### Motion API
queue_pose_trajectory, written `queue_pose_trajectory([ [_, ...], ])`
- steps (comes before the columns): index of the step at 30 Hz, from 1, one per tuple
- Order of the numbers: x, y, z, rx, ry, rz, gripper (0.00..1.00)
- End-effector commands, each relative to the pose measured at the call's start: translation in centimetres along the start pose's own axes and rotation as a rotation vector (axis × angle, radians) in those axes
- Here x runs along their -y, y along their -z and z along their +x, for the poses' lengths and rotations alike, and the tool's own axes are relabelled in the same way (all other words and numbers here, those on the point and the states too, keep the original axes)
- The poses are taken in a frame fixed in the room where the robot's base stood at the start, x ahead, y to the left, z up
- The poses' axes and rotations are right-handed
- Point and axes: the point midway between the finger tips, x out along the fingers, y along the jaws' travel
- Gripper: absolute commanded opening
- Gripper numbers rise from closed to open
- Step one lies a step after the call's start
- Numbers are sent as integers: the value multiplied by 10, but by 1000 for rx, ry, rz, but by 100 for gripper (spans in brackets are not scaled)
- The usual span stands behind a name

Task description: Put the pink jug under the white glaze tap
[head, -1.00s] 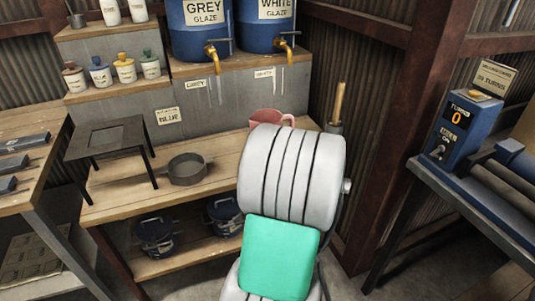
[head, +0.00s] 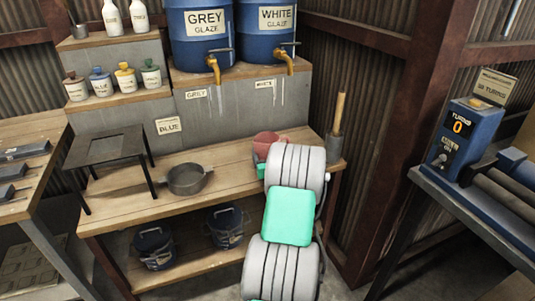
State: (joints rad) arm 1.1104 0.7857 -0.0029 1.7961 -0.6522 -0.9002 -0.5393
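The pink jug (head: 266,143) is at the right part of the wooden bench, partly hidden behind my arm. It appears below the white glaze tap (head: 286,62) and a little left of it in the picture. I cannot tell whether it stands on the bench or is held. The brass tap is on the blue barrel labelled WHITE GLAZE (head: 264,28). My gripper is almost wholly hidden behind my grey and green arm; only a small green piece shows beside the jug. I cannot see the fingers.
The grey glaze barrel (head: 200,32) with its own tap stands left of the white one. On the bench (head: 226,178) are a dark pan (head: 188,179), a black stand (head: 103,147) and a holder with a wooden handle (head: 334,143). Lidded pots sit below.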

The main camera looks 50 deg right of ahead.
Motion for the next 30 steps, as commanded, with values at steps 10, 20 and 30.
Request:
queue_pose_trajectory([
  [10,0,-2,0,-1,0,0,81],
  [20,0,-2,0,0,0,0,100],
  [30,-1,-4,-10,2,-2,2,100],
])
